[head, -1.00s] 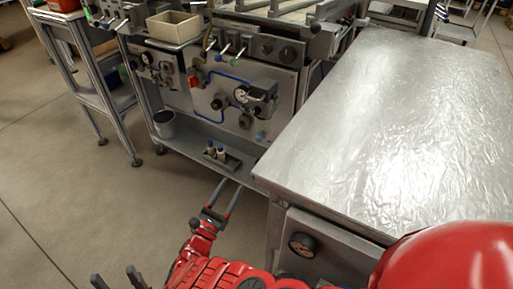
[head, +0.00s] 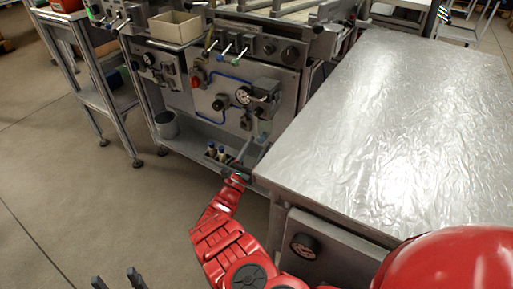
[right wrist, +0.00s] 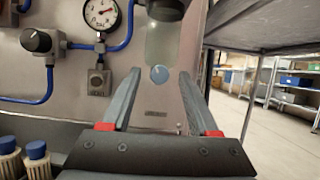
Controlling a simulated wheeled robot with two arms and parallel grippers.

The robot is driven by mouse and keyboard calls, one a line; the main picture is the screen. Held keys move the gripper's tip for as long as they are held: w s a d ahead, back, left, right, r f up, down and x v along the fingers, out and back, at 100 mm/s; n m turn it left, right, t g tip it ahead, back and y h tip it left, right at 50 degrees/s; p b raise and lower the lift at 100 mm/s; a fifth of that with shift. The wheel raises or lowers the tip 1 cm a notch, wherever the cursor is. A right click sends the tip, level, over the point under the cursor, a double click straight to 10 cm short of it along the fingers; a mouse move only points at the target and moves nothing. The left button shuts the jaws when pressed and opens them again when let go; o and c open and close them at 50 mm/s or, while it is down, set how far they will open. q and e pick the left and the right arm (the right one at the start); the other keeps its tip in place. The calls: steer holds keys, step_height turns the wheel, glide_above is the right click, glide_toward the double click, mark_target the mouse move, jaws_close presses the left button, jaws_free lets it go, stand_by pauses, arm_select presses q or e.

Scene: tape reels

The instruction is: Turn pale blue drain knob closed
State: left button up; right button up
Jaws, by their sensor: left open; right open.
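The pale blue drain knob (right wrist: 159,75) is a small round disc on the lower part of a clear bowl under a dark fitting, in the right wrist view. I cannot tell how far ahead the knob is. In the head view my right gripper (head: 253,150) reaches to the panel's lower right, where the knob is too small to make out. My left gripper (head: 115,279) is open and empty at the bottom left.
A pressure gauge (right wrist: 101,13), blue tubing and a black knob (right wrist: 36,41) are on the panel to the left. Blue-capped bottles (right wrist: 36,156) stand close by at lower left. A foil-topped table (head: 400,120) lies to the right. A grey bucket (head: 166,125) stands on the lower shelf.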

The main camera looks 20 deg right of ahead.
steer(key=shift+c, duration=0.2)
jaws_close()
steer(key=p, duration=0.1)
steer(key=n+p, duration=0.1)
steer(key=p, duration=0.1)
steer(key=shift+r+n+y, duration=0.3)
steer(key=shift+f, duration=0.15)
steer(key=shift+f+n+t, duration=0.2)
steer(key=shift+n+t, duration=0.1)
steer(key=shift+t, duration=0.1)
steer(key=shift+o, duration=0.2)
jaws_free()
steer(key=v, duration=1.7)
steer(key=shift+s+a, duration=0.2)
steer(key=shift+s, duration=0.05)
